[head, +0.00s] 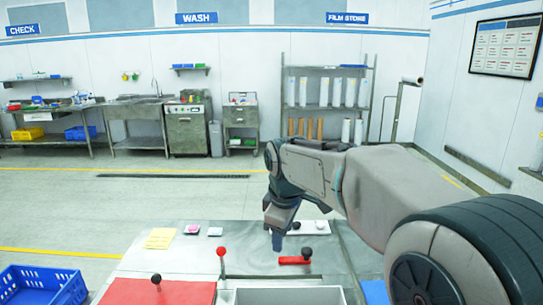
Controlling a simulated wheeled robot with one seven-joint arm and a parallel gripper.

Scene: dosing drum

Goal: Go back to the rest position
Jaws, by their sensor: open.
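My arm reaches in from the right side of the head view and bends down at the wrist. My gripper (277,242) points down over the steel worktop (240,255), with nothing seen in it. The gap between its fingers is too small to make out. A red handle with a black ball knob (295,260) lies just right of and nearer than the gripper. A red-topped lever (222,262) stands to its left. I cannot tell how high the gripper is above the worktop.
A red panel with a black knob (135,291) and a grey open bin (290,296) are at the front. A yellow sheet (160,238) and two small packs (193,229) lie at the left. A blue crate (40,286) stands at the lower left. Open floor lies behind the worktop.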

